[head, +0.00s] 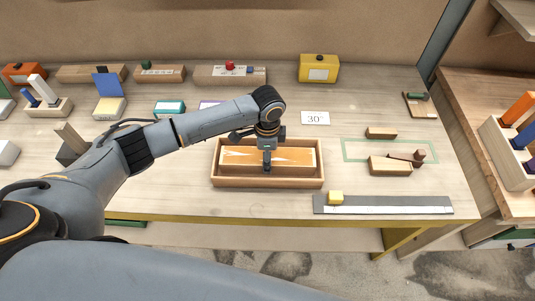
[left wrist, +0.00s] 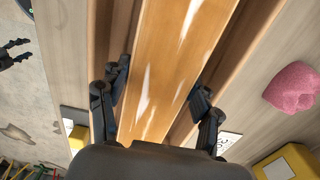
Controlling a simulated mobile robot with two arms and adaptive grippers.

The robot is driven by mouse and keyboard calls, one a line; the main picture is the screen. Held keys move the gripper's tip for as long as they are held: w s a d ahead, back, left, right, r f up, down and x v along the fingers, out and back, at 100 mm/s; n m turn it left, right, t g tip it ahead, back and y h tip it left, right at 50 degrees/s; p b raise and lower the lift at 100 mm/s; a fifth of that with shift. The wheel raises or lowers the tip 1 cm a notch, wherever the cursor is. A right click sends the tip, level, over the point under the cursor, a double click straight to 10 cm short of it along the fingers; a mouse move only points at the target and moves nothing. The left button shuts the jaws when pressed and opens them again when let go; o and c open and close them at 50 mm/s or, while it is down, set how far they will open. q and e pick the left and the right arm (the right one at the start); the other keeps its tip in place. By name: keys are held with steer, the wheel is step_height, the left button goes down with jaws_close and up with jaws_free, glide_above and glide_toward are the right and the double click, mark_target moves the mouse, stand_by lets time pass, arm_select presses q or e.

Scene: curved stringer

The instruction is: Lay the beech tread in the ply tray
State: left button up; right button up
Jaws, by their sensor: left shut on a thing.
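The beech tread (head: 240,156) is a long orange-brown board with pale streaks. It lies lengthwise within the outline of the ply tray (head: 222,182), a shallow wooden box near the bench's front. My left gripper (head: 267,161) is shut across the tread's middle from above. In the left wrist view the tread (left wrist: 170,60) runs between the two fingers, with tray walls (left wrist: 101,40) along both sides. I cannot tell whether it touches the tray floor. My right gripper (left wrist: 15,52) shows at the left wrist view's left edge, fingers apart and empty, over the floor.
A grey rule (head: 390,205) with a yellow block (head: 336,197) lies right of the tray. Wooden blocks (head: 390,166) sit around a green outline. A "30" card (head: 315,118) and a yellow box (head: 319,68) stand behind. A pink lump (left wrist: 292,88) shows in the wrist view.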

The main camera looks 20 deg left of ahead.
arm_select(q)
steer(key=o, duration=1.5)
steer(key=shift+f, duration=0.1)
steer(key=shift+o, duration=1.3)
arm_select(e)
steer(key=shift+d, duration=0.2)
steer(key=shift+d, duration=0.1)
arm_select(q)
step_height(320, 180, up, 12)
steer(key=b, duration=0.2)
steer(key=shift+b, duration=0.35)
arm_select(e)
step_height(320, 180, down, 3)
steer(key=shift+r, duration=0.1)
